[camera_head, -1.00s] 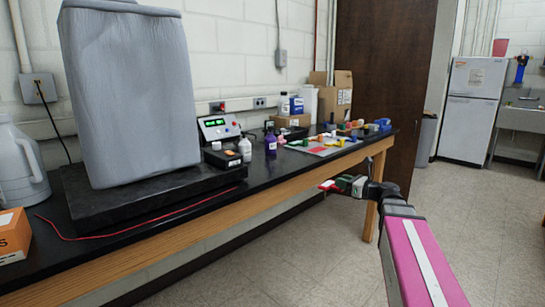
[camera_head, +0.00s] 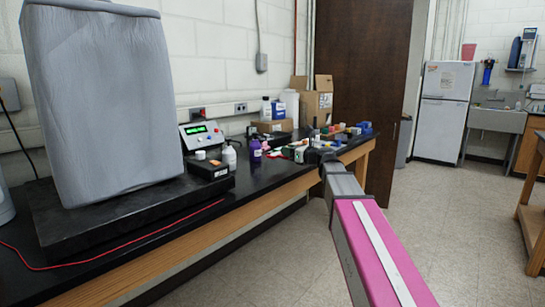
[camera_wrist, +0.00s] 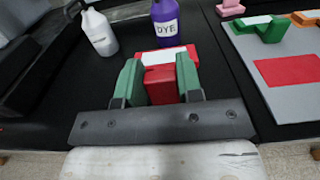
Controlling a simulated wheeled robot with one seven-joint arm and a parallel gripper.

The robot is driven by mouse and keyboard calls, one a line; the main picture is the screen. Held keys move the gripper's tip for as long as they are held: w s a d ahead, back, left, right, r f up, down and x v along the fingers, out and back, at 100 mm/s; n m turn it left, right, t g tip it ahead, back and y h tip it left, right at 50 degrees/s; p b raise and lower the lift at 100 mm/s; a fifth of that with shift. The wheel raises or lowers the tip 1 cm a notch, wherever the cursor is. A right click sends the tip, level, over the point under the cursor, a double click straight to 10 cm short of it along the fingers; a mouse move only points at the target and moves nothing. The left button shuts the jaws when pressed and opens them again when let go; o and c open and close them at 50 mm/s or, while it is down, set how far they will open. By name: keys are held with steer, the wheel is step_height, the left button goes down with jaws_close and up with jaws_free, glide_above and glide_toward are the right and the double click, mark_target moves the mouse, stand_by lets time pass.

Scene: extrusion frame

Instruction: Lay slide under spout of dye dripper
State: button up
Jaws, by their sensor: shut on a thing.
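My gripper (camera_wrist: 159,66) has green fingers and is shut on a red block with a white strip (camera_wrist: 160,85); I cannot tell for sure that this is the slide. The fingers hide its sides. In the head view my gripper (camera_head: 301,154) is small, over or at the bench's front edge. A purple bottle labelled DYE (camera_wrist: 167,25) stands just beyond the held block in the wrist view, apparently the dye dripper. It also shows in the head view (camera_head: 255,150), left of my gripper. Its spout is cut off in the wrist view and too small to make out in the head view.
A white bottle (camera_wrist: 99,32) stands left of the purple one. A grey mat (camera_wrist: 265,95) with a red patch and coloured pieces lies at right. A black box (camera_head: 208,169) and a meter (camera_head: 201,134) stand at left.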

mark_target(273, 154)
steer(key=x, duration=0.8)
steer(key=shift+w+a, duration=0.2)
steer(key=shift+a, duration=0.05)
steer(key=shift+f, duration=1.8)
steer(key=shift+s+f, duration=0.1)
steer(key=shift+f, duration=0.5)
steer(key=o, duration=0.9)
steer(key=shift+f, duration=0.15)
steer(key=shift+r, duration=0.45)
steer(key=v, duration=1.2)
steer(key=shift+r, duration=0.3)
